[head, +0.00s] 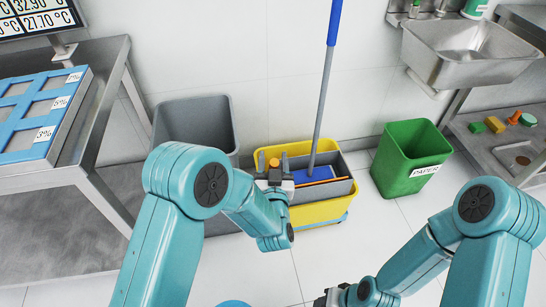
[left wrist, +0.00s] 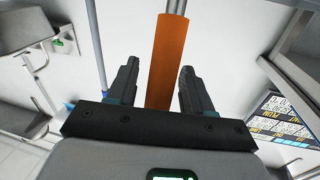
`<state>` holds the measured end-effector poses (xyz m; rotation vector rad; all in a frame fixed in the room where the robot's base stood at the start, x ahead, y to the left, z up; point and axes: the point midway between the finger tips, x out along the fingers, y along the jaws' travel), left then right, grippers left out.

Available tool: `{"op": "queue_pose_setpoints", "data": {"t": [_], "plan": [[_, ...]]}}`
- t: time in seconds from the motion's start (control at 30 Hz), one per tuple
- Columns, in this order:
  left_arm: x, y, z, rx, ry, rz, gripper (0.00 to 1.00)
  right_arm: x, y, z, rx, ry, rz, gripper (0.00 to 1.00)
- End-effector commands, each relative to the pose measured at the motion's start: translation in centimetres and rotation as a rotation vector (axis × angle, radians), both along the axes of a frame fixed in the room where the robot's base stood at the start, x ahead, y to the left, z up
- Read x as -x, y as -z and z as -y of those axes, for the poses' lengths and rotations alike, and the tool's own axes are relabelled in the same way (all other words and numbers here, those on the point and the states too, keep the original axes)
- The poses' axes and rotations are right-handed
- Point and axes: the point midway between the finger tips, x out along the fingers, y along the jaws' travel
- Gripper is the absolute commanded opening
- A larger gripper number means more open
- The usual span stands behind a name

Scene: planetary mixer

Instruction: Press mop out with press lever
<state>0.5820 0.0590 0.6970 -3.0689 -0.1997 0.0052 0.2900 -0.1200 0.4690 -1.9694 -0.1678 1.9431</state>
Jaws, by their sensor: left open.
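The mop (head: 321,110) stands slightly tilted, with a blue grip, a grey pole and a blue head in the grey press (head: 342,188) on the yellow bucket (head: 325,213). The press lever's orange handle (head: 274,162) shows at the bucket's left side. My left gripper (head: 268,165) is at this handle. In the left wrist view the orange handle (left wrist: 166,60) stands between the two open fingers, with a gap visible on both sides. My right gripper (head: 328,298) is low in the head view, partly cut off, and its fingers are unclear.
A grey bin (head: 195,122) stands left of the bucket, behind my left arm. A green paper bin (head: 408,155) stands to the right. A metal table (head: 60,185) is at the left and a sink (head: 470,50) at the right. White floor tiles are free in front of the bucket.

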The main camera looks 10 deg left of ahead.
Motion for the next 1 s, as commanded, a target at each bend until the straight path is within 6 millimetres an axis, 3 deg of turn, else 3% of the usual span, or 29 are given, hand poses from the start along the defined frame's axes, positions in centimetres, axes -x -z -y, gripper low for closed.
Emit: {"op": "queue_pose_setpoints", "data": {"t": [0.23,0.4,0.63,1.0], "plan": [[0.1,0.0,0.0,0.0,0.0,0.0,0.51,0.0,0.0,0.0,0.0,0.0,0.0,0.43],[0.1,0.0,0.0,0.0,0.0,0.0,0.0,0.0,0.0,0.0,0.0,0.0,0.0,0.43],[0.5,0.8,0.3,-0.005,0.001,0.016,0.0,0.0,1.2,0.0,0.0,0.0,0.0,0.43],[5.8,3.7,2.1,-0.06,0.003,0.19,0.0,-0.2,8.8,0.2,0.002,0.007,0.002,0.43]]}}
